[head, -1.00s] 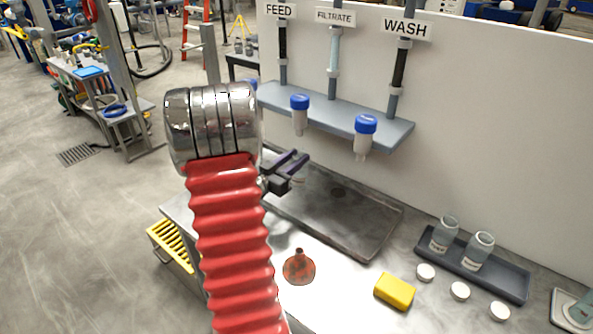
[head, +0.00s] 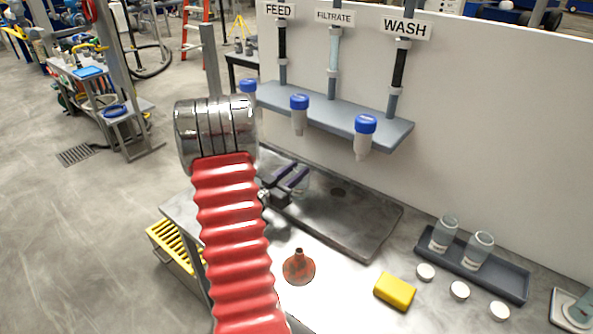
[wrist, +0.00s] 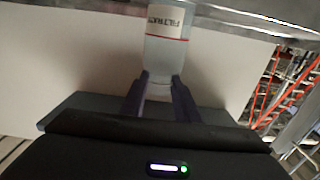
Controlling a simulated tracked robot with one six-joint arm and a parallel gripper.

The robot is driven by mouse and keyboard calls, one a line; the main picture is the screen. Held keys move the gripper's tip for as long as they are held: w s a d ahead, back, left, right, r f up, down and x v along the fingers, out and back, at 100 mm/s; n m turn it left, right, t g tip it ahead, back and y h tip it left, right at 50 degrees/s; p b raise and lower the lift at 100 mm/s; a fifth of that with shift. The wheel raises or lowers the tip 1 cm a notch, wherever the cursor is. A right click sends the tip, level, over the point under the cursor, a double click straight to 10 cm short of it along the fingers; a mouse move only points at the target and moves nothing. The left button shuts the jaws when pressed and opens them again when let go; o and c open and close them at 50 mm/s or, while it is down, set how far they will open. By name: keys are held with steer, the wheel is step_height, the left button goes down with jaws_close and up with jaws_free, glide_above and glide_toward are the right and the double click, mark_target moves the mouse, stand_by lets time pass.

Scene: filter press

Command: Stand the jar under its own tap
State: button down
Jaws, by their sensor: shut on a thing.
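My gripper (head: 291,181) is shut on a clear jar (wrist: 165,52), which shows in the wrist view with a FILTRATE label and a red line. The label reads upside down there. In the head view the jar is mostly hidden by the fingers, low over the left part of the grey sink tray (head: 372,243). Whether it touches the tray I cannot tell. The blue-topped FILTRATE tap (head: 299,114) hangs from the shelf, above the gripper in the picture. The FEED tap (head: 247,88) is to its left and the WASH tap (head: 364,137) to its right.
Two jars (head: 443,234) stand in a dark rack (head: 512,285) at the right, with white lids (head: 460,291) before it. A yellow sponge (head: 395,291) and a reddish funnel (head: 299,267) lie on the bench. The tray's right part is clear.

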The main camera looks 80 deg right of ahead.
steer(key=c, duration=1.4)
jaws_free()
steer(key=shift+f, duration=0.1)
steer(key=shift+o, duration=0.2)
steer(key=v, duration=1.2)
steer(key=shift+w, duration=0.1)
